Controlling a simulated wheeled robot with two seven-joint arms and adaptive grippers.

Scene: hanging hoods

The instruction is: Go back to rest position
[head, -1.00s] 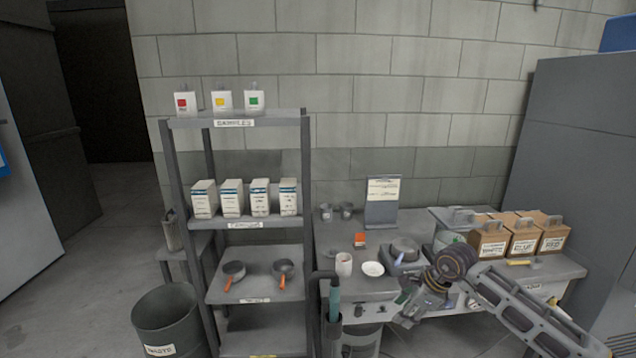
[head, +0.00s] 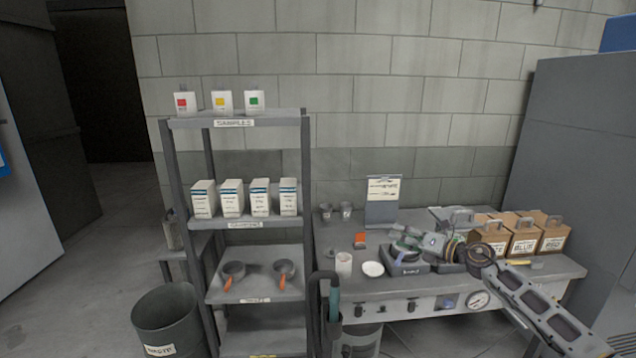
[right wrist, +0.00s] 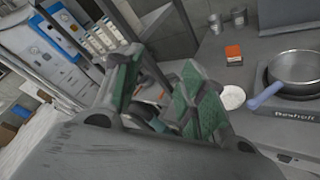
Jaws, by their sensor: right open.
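My right arm comes in from the lower right in the head view. My right gripper (head: 400,242) is over the bench, at the hotplate (head: 408,268), and partly covers it. In the right wrist view its two green-padded fingers (right wrist: 160,92) stand apart with nothing held between them. A pan (right wrist: 297,70) with a blue handle sits on the hotplate to the right of the fingers. My left gripper is not in view.
A shelf rack (head: 240,119) and a waste bin (head: 166,316) stand to the left.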

